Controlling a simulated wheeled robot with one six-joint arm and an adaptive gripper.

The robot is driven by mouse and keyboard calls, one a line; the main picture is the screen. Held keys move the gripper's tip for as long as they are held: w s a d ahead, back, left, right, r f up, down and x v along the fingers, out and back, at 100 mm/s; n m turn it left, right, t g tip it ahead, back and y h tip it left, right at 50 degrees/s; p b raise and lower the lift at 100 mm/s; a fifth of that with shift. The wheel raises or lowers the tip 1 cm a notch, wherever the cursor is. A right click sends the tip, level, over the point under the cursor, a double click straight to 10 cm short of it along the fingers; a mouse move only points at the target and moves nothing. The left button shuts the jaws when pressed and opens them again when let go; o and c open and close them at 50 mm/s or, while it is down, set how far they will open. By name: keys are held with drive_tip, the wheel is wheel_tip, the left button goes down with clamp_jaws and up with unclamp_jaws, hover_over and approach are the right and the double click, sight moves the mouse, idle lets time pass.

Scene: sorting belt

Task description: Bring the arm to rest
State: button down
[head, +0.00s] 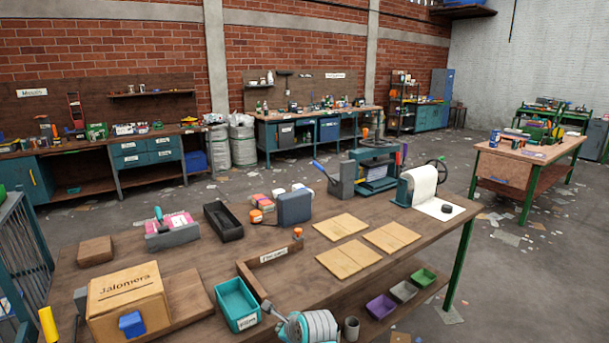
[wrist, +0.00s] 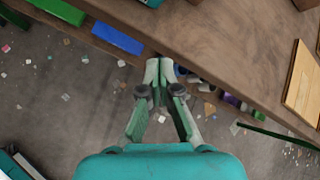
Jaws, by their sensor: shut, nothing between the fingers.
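My gripper (wrist: 160,72) shows in the wrist view with its pale green fingers brought together at the tips and nothing between them. The fingertips overlap the edge of the brown wooden worktable (wrist: 225,45) in the picture; the height between them cannot be told. Littered floor shows on both sides of the fingers. The same kind of worktable (head: 205,262) fills the front of that view.
On the table stand a cardboard box (head: 128,300), a teal bin (head: 237,304), a black tray (head: 223,221), flat wooden panels (head: 348,258) and a white roll machine (head: 418,186). A blue item (wrist: 117,39) lies by the edge. Open floor (head: 520,280) lies to the right.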

drive_tip(key=s+d+f+n+t+h, duration=0.1)
drive_tip(key=s+d+f+n, duration=0.1)
drive_tip(key=s+d+f, duration=0.4)
drive_tip(key=s+d+f+n+t, duration=0.1)
drive_tip(key=s+d+f+n, duration=0.25)
drive_tip(key=s+f, duration=0.4)
drive_tip(key=s+d+f+n+t+h, duration=0.15)
drive_tip(key=s+d, duration=0.25)
drive_tip(key=s, duration=0.5)
drive_tip(key=s+d+f+n, duration=0.1)
drive_tip(key=s+d+n, duration=0.25)
drive_tip(key=s, duration=0.45)
drive_tip(key=s+d+r+n+t, duration=0.1)
drive_tip(key=s+d+r+n, duration=0.1)
drive_tip(key=s+r+n, duration=0.2)
drive_tip(key=s+d+r+n+t+h, duration=0.1)
drive_tip(key=s+d+r+n, duration=0.2)
drive_tip(key=s+r, duration=0.7)
drive_tip(key=s+d+r+n+t+h, duration=0.1)
drive_tip(key=s+r+n, duration=0.4)
drive_tip(key=s, duration=1.1)
wheel_tip(320, 180, up, 2)
drive_tip(key=shift+s+d+r+t, duration=0.1)
drive_tip(key=shift+s+d+t, duration=0.3)
drive_tip(key=shift+d, duration=0.45)
drive_tip(key=shift+h, duration=0.25)
